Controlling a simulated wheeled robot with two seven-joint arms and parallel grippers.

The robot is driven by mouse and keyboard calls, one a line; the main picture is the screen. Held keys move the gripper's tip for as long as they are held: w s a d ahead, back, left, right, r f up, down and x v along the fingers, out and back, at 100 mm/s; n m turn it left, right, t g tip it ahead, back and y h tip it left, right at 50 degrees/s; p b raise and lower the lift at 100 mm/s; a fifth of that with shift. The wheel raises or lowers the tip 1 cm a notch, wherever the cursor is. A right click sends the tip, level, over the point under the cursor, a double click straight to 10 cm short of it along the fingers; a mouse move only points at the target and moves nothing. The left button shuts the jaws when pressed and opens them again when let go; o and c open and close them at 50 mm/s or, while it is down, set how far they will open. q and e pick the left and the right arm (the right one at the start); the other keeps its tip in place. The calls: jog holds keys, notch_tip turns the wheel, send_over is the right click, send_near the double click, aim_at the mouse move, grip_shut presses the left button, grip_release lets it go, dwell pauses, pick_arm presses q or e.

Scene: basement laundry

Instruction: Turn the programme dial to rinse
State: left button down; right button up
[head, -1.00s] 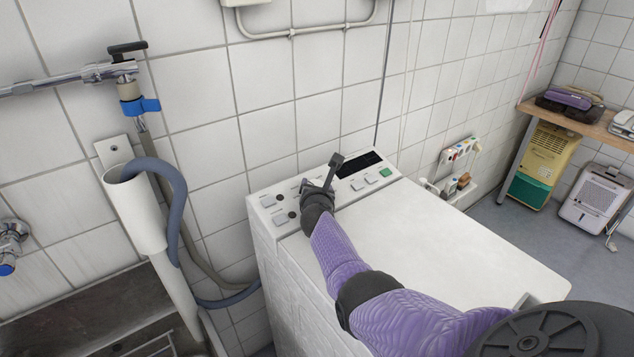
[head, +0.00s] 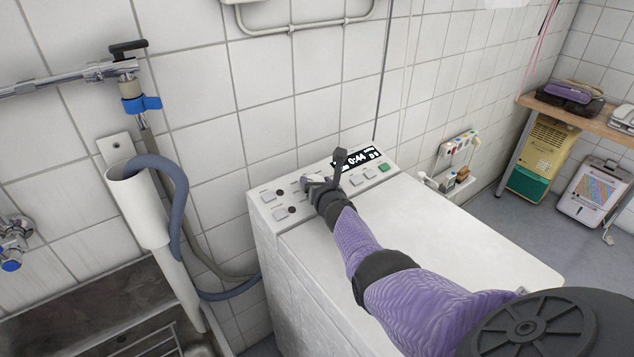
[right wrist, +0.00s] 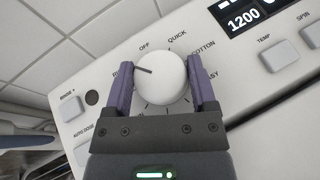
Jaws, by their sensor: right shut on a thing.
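The programme dial (right wrist: 170,82) is a round white knob on the washer's sloping control panel (right wrist: 262,103). My right gripper (head: 318,183) is shut on the dial, with one purple finger on each side, as the right wrist view (right wrist: 162,86) shows. The dial's dark pointer line aims left and slightly up, towards a label starting with "R" that the left finger partly covers. OFF, QUICK, COTTON and a partly hidden "ASY" label show around the rim. The lit display (head: 357,158) reads 0:44 and, in the wrist view, 1200 (right wrist: 244,18). My left gripper is out of view.
The white top-loading washer (head: 450,245) has a clear lid under my right arm. A grey hose (head: 178,200) hooks into a white standpipe (head: 137,205) at the left, above a sink (head: 90,310). A wooden bench (head: 590,124) stands far right.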

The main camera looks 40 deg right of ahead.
jog(key=shift+f, duration=0.15)
jog(key=o, duration=1)
jog(key=shift+s+a+r+p, duration=0.15)
jog(key=shift+r+p, duration=0.1)
jog(key=shift+p, duration=0.15)
jog(key=p+v, duration=0.4)
jog(key=p, duration=0.1)
jog(key=shift+s+a+r, duration=0.1)
jog(key=shift+s+r, duration=0.05)
jog(key=shift+r, duration=0.3)
jog(key=p+v, duration=0.2)
jog(key=v, duration=0.1)
jog(key=p+v, duration=0.1)
jog(key=shift+s+a+f, duration=0.1)
jog(key=shift+s+f, duration=0.1)
jog(key=shift+s, duration=0.05)
jog(key=shift+s+a, duration=0.1)
jog(key=shift+s, duration=0.15)
jog(key=shift+f, duration=0.15)
